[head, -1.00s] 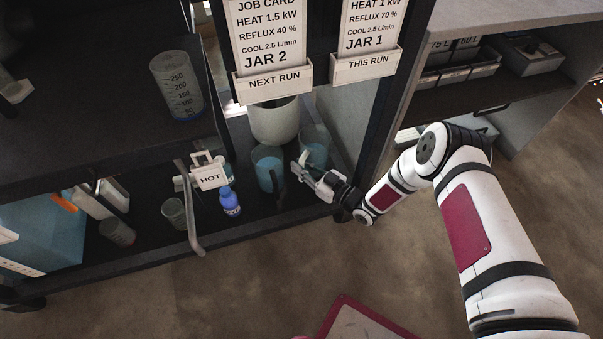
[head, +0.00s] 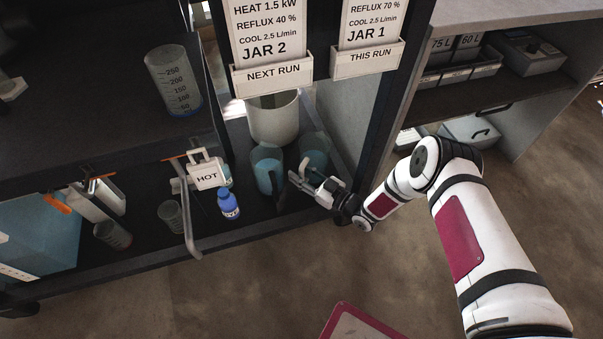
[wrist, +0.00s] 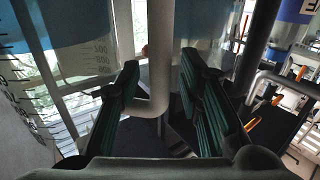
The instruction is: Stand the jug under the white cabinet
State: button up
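Two clear vessels with blue liquid stand side by side on the dark low shelf: a left one (head: 267,172) and a right one (head: 315,150). Which is the task's jug I cannot tell for sure. My gripper (head: 312,178) is at the shelf's front, just in front of them. In the wrist view its two dark fingers (wrist: 163,95) are apart, with a pale upright bar (wrist: 160,45), bent at its lower end, showing between them. It looks like a handle; contact is not visible. A graduated clear wall (wrist: 95,65) fills the left of that view. No clearly white cabinet shows.
A pale pot (head: 273,120) stands behind the vessels. A blue bottle (head: 228,205), a small beaker (head: 172,216) and a HOT sign (head: 207,176) are to the left. A dark post (head: 385,125) rises at right, before a grey cabinet (head: 545,100).

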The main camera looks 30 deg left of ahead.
jog(key=shift+r, duration=0.1)
jog(key=s+d+p, duration=0.1)
jog(key=d+p, duration=0.3)
jog(key=d, duration=0.8)
jog(key=shift+s, duration=0.25)
